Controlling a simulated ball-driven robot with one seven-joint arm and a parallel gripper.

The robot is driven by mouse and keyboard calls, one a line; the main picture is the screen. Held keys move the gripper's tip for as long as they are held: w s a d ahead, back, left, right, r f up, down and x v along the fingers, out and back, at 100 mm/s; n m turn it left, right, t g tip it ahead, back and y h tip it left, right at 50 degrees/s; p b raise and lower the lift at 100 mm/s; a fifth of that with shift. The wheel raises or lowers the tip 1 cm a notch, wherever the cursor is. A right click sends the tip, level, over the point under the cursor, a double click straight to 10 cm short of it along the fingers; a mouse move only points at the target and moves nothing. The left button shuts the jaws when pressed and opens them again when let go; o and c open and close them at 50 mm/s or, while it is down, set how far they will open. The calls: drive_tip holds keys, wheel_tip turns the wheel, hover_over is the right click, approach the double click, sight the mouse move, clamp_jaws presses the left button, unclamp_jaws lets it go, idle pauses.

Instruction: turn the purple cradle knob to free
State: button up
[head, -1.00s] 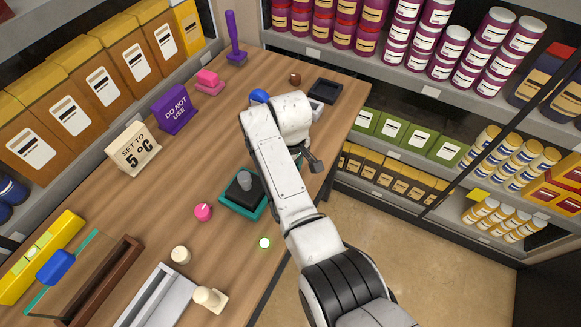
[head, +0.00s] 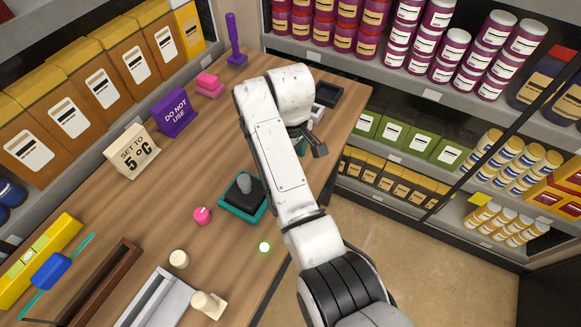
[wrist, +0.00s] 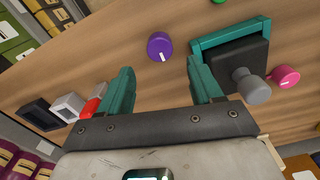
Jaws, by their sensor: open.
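The purple knob (wrist: 160,46) is a short round knob on the wooden tabletop in the wrist view, with a white mark on its lower edge, toward my gripper. My gripper (wrist: 158,76) is open, with teal fingers to the left and right. The knob appears between and beyond the fingertips, and neither finger visibly touches it. In the head view my arm hides the knob and most of the gripper.
A teal-framed black block with a grey knob (wrist: 257,88) stands close beside the right finger. A pink knob (wrist: 286,77) is beyond it. A black tray (wrist: 40,115), a white box (wrist: 68,106) and a red object (wrist: 95,105) lie left.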

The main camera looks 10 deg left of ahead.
drive_tip(key=shift+r, duration=2.2)
drive_tip(key=s+d+f+m+b, duration=0.1)
drive_tip(key=s+d+f+m, duration=0.1)
drive_tip(key=s+d+f, duration=0.4)
drive_tip(key=s+d+f+m+b, duration=0.15)
drive_tip(key=d+f, duration=0.25)
drive_tip(key=d, duration=0.4)
drive_tip(key=s+d+f+m, duration=0.2)
drive_tip(key=s+d+f, duration=0.1)
drive_tip(key=d+f, duration=0.3)
drive_tip(key=s+d+f+m+b, duration=0.1)
drive_tip(key=s+d+m, duration=0.2)
drive_tip(key=s, duration=0.9)
drive_tip(key=s+d+m+t, duration=0.1)
drive_tip(key=s+d+m, duration=0.3)
drive_tip(key=s+d, duration=0.6)
drive_tip(key=s, duration=0.2)
drive_tip(key=shift+s+d+f+b, duration=0.2)
drive_tip(key=shift+s+f+b, duration=0.1)
drive_tip(key=shift+f+b, duration=0.1)
